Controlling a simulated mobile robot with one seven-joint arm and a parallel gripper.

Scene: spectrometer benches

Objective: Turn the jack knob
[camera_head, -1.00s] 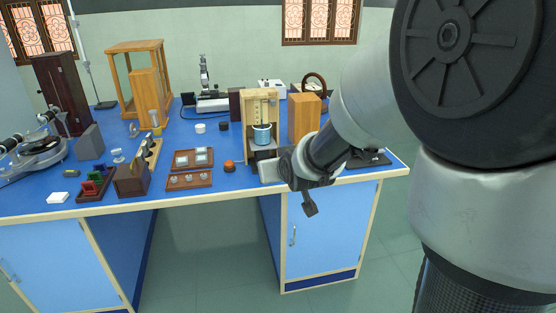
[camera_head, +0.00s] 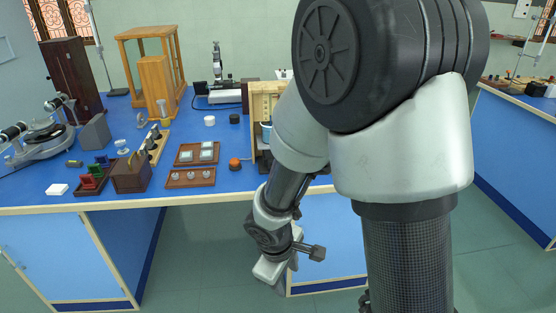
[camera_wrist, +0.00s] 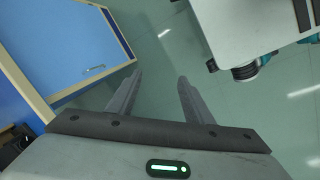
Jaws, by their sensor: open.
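My gripper (camera_wrist: 160,80) shows in the wrist view with its two fingers apart and nothing between them. In the head view my arm's end hangs low in front of the bench, below the tabletop edge and away from the apparatus. A wooden frame (camera_head: 262,95) stands on the bench, its right side hidden behind my arm. A blue beaker (camera_head: 266,130) shows partly inside it, with a dark support (camera_head: 263,163) below, perhaps the jack. I cannot make out the jack knob in either current view.
The blue bench (camera_head: 205,128) holds an orange-topped piece (camera_head: 235,163), wooden trays (camera_head: 190,177), a balance case (camera_head: 150,60) and other instruments. In the wrist view a cabinet door (camera_wrist: 80,40) is at the left, with open floor (camera_wrist: 160,50) ahead. Another bench (camera_head: 520,125) stands at the right.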

